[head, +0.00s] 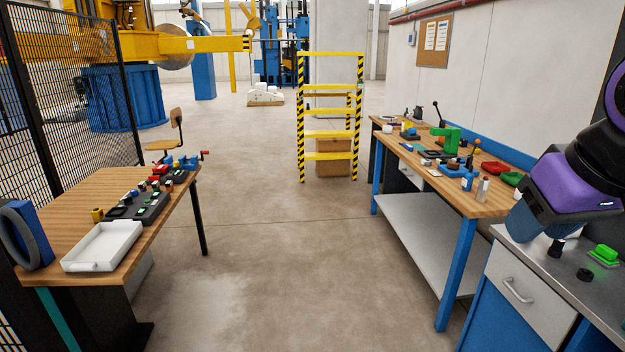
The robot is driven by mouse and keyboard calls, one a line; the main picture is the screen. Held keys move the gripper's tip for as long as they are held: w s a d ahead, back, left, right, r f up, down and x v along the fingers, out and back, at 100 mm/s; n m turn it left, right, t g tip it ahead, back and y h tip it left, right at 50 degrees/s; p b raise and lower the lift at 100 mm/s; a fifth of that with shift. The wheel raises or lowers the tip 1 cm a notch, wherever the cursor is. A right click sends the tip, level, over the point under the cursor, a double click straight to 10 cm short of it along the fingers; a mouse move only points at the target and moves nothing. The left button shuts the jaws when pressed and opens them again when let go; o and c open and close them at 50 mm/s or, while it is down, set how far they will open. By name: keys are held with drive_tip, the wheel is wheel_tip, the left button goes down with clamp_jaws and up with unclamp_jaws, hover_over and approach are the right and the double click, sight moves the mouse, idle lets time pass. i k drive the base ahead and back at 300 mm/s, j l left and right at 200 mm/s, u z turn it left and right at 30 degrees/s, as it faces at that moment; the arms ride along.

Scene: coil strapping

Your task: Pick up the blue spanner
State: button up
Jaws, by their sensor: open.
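I cannot make out a blue spanner for certain in the head view. Small tools and parts lie on the right wooden workbench (488,202) and on the left wooden table (115,187), too small to name surely. A small blue item (467,181) stands on the right workbench, but its shape does not read clearly as a spanner. My arm shows at the right edge in purple and black. My gripper's fingers are not in view.
A white tray (102,246) and a dark parts holder (137,209) sit on the left table. A yellow-black step stand (331,133) stands behind. The floor between (290,250) is clear.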

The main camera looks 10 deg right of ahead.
sight(408, 146)
drive_tip(key=i, duration=1.8)
drive_tip(key=i+z, duration=0.35)
drive_tip(key=i, duration=0.2)
drive_tip(key=i+j+z, duration=0.3)
drive_tip(key=i, duration=0.2)
drive_tip(key=i+j+z, duration=0.2)
drive_tip(key=i+z, duration=0.15)
drive_tip(key=i, duration=0.2)
